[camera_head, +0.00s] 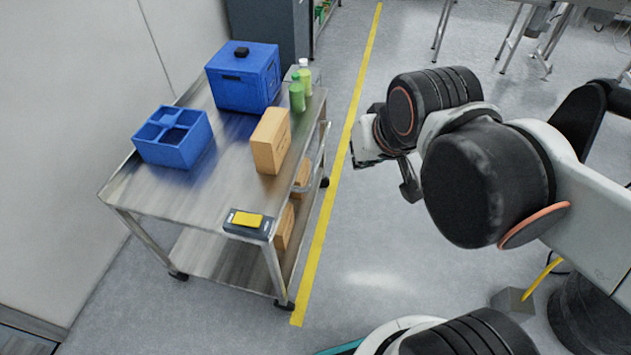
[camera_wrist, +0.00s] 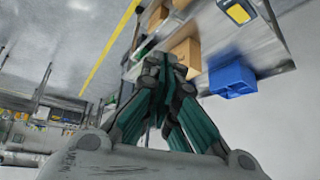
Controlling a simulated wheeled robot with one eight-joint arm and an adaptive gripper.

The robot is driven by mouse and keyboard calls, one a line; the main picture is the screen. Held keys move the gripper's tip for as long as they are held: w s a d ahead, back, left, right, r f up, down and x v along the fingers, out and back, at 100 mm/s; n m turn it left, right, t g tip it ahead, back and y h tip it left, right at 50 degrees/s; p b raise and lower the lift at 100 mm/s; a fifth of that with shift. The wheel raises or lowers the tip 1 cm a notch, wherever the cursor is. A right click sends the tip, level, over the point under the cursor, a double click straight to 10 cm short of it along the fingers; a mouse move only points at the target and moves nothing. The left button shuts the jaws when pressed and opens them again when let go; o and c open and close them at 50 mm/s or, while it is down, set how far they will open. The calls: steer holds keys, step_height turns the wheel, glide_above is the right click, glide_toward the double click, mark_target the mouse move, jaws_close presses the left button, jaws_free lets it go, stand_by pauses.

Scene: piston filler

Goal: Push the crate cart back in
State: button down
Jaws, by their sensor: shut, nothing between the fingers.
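The crate cart (camera_head: 190,205) is a steel trolley with an upper and a lower shelf. It stands at the left of the head view beside the pale wall, left of the yellow floor line. Its top also shows in the wrist view (camera_wrist: 268,52). A bar handle (camera_head: 317,160) is on its right side. My gripper (camera_wrist: 164,66) is shut and empty in the wrist view, its fingertips overlapping the cart's edge in the picture. In the head view it is mostly hidden behind my arm, right of the line and apart from the cart.
On the cart stand a closed blue crate (camera_head: 243,80), a blue divided bin (camera_head: 175,137), green bottles (camera_head: 297,95), a cardboard box (camera_head: 271,141) and a device with a yellow face (camera_head: 247,220). A dark cabinet (camera_head: 268,30) stands behind.

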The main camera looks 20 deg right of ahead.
steer(key=w+d+f+m+g+h+p, duration=0.1)
steer(key=w+f+m+g, duration=0.15)
steer(key=w+m, duration=0.55)
steer(key=w+d+f+m+g, duration=0.15)
steer(key=w+f+m, duration=0.25)
steer(key=w, duration=0.8)
steer(key=w+f+m+g+b, duration=0.1)
steer(key=w+f+m, duration=0.1)
steer(key=f, duration=0.8)
steer(key=w+f+m+g+h+b, duration=0.1)
steer(key=f+m, duration=0.4)
steer(key=f, duration=0.6)
steer(key=w+f+m+g+h, duration=0.1)
steer(key=w+f, duration=0.4)
steer(key=f, duration=0.6)
steer(key=shift+w+a+m+g+b, duration=0.25)
steer(key=shift+a+m+g+b, duration=0.35)
steer(key=shift+m, duration=0.8)
steer(key=shift+d+f, duration=0.1)
steer(key=shift+d, duration=0.05)
